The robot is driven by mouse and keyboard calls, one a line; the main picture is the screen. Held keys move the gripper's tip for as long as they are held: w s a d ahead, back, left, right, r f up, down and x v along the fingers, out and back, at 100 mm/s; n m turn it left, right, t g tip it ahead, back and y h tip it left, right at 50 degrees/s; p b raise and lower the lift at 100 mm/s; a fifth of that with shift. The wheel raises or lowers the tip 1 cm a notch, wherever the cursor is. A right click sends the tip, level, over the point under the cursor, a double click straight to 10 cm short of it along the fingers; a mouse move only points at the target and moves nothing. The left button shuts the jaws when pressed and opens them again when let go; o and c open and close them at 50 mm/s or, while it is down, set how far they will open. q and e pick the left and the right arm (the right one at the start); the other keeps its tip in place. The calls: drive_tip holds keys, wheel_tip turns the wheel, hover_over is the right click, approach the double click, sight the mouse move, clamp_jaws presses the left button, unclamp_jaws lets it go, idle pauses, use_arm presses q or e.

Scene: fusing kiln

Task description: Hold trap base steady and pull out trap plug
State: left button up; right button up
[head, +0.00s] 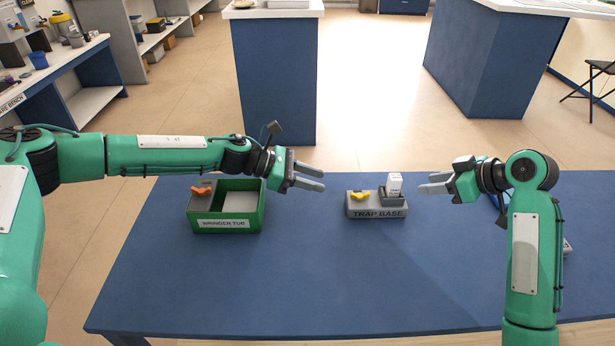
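The trap base (376,212) is a grey block with its name on the front, standing on the blue table. A yellow piece (359,196) sits on its left part. A white labelled block (395,183), perhaps the trap plug, stands upright in a dark holder (391,198) on its right part; its label is too small to read. My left gripper (317,178) is left of the trap base, apart from it, with its fingers spread and empty. My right gripper (424,183) is right of the white block, apart from it, also open and empty.
A green wringer tub (254,218) with an orange piece (202,190) stands on the blue table (300,285) at the left, under my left arm. Something partly hidden lies behind my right forearm. The table's front middle is clear.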

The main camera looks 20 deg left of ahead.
sight(357, 192)
use_arm(q)
drive_tip(key=x, duration=1.2)
drive_tip(key=shift+d+f, duration=0.2)
drive_tip(key=shift+d, duration=0.05)
drive_tip(key=shift+c, duration=1)
clamp_jaws()
